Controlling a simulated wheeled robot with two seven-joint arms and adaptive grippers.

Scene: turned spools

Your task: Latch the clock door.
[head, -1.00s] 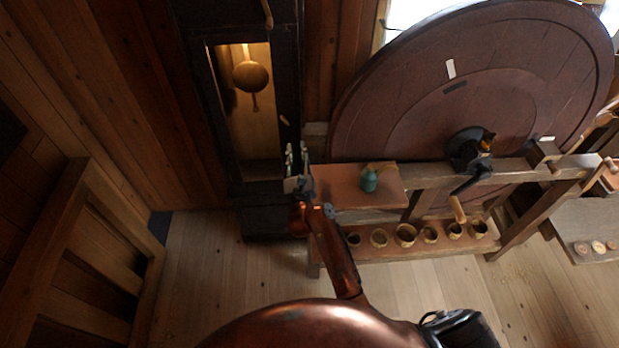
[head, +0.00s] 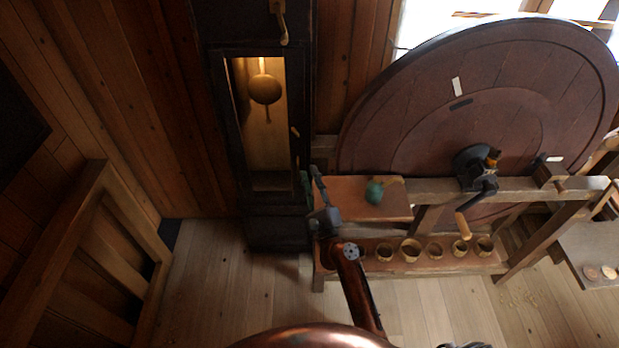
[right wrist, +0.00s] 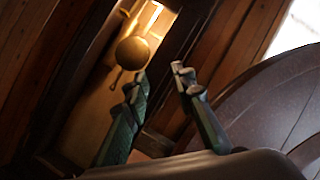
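The clock (head: 215,130) is a tall dark case against the plank wall, left of centre in the head view. Its narrow door frames a lit opening with a brass pendulum bob (head: 265,89); the bob also shows in the right wrist view (right wrist: 132,53). A small brass piece (head: 295,132) sits on the door's right edge. I cannot tell whether the door is fully closed. My right gripper (head: 311,178) is beside the case's lower right edge, below that brass piece. In the right wrist view its two fingers (right wrist: 159,77) stand apart with nothing between them. My left gripper is out of view.
A bench (head: 345,190) with a green bottle (head: 374,192) stands right of the gripper, before a big wooden wheel (head: 400,140) with a crank (head: 470,200). Several small cups line its lower shelf (head: 400,264). A wooden railing (head: 95,250) is at left. Floor between is clear.

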